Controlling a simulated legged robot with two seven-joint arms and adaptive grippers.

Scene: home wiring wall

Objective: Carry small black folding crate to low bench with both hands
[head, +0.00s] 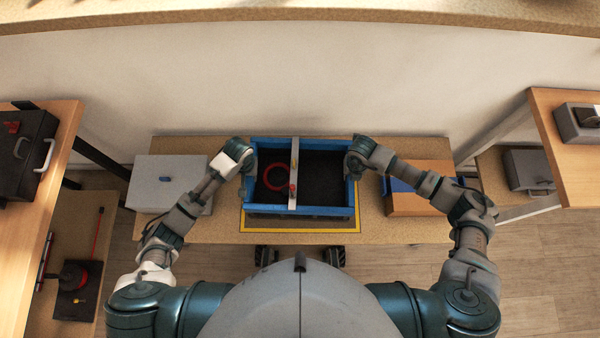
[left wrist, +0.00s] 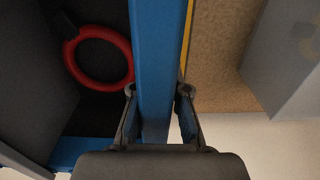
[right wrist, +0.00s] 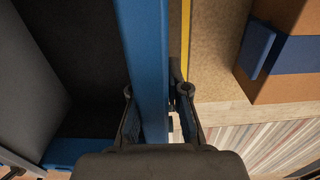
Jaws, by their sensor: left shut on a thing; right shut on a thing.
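The folding crate (head: 325,210) shows a blue rim and a black inside in the head view. It is level, over the yellow-outlined area of the low bench (head: 400,231); I cannot tell if it touches the top. A red ring (head: 268,178) and a grey crossbar (head: 294,160) show at the crate. My left gripper (head: 248,164) is shut on the left blue wall, its fingers either side of it in the left wrist view (left wrist: 157,100). My right gripper (head: 352,164) is shut on the right wall, likewise in the right wrist view (right wrist: 150,100).
A grey box (head: 165,180) stands on the bench left of the crate. An orange-brown box (head: 420,200) with a blue band stands right of it. Wooden shelves with cases flank both sides. A pale wall (head: 300,80) rises behind the bench.

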